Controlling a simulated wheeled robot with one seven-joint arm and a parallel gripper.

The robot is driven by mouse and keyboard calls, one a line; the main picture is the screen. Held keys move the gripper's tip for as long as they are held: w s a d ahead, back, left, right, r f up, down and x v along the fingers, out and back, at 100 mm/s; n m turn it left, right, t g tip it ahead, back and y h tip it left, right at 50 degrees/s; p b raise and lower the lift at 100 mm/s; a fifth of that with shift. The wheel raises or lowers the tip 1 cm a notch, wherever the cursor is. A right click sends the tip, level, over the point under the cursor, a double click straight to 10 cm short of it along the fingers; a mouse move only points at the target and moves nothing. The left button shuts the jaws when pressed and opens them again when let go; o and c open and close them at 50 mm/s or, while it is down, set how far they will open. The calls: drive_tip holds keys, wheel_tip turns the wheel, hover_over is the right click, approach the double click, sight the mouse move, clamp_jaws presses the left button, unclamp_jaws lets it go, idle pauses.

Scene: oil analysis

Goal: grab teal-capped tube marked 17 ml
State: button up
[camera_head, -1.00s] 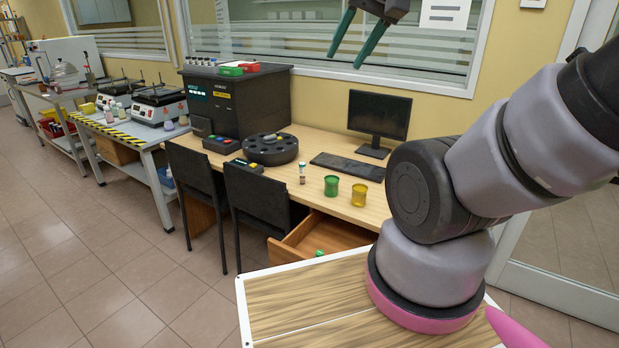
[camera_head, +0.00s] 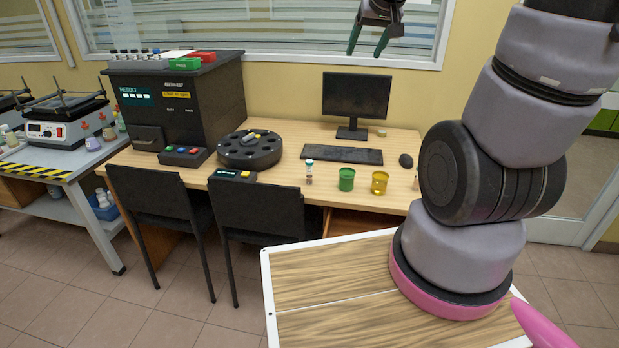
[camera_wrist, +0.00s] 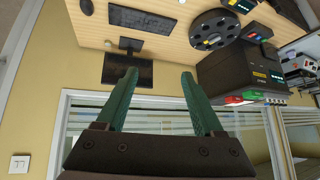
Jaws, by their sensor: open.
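A small capped tube (camera_head: 309,173) stands upright on the desk, left of the green cup; its cap looks pale bluish and its marking is too small to read. Another small tube (camera_head: 416,181) shows partly behind my arm, right of the yellow cup. Several small capped vials (camera_head: 130,55) stand on top of the black analyser; their markings cannot be read. My gripper (camera_head: 367,49) is open and empty, high in front of the window, above the monitor and far from the tubes. Its green fingers (camera_wrist: 159,76) are apart in the wrist view, with nothing between them.
The desk (camera_head: 290,184) holds a green cup (camera_head: 346,180), a yellow cup (camera_head: 379,183), a keyboard (camera_head: 342,155), a monitor (camera_head: 355,97) and a black carousel (camera_head: 249,150). The black analyser (camera_head: 205,103) stands left. Two chairs (camera_head: 256,207) block the desk's front left.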

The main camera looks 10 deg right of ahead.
drive_tip(key=w+d+f+n, duration=0.1)
drive_tip(key=w+f+n, duration=0.1)
drive_tip(key=w+f, duration=0.85)
drive_tip(key=n+t+y, duration=0.3)
hover_over(312, 169)
drive_tip(key=s+d, duration=0.3)
drive_tip(key=d, duration=0.3)
wheel_tip(312, 169, down, 23)
drive_tip(key=shift+n+t+y, duration=0.4)
drive_tip(key=shift+t+y, duration=0.4)
drive_tip(key=shift+y, duration=0.1)
drive_tip(key=a+f, duration=0.1)
drive_tip(key=f, duration=0.2)
drive_tip(key=s+a+f, duration=0.1)
drive_tip(key=f, duration=0.2)
drive_tip(key=s+a+f, duration=0.1)
drive_tip(key=f, duration=0.2)
drive_tip(key=shift+a+f, duration=0.15)
drive_tip(key=shift+a, duration=0.25)
drive_tip(key=shift+w+a+f, duration=0.15)
drive_tip(key=shift+w+f, duration=0.05)
drive_tip(key=x, duration=1)
drive_tip(key=shift+a+f, duration=0.15)
drive_tip(key=shift+f, duration=0.1)
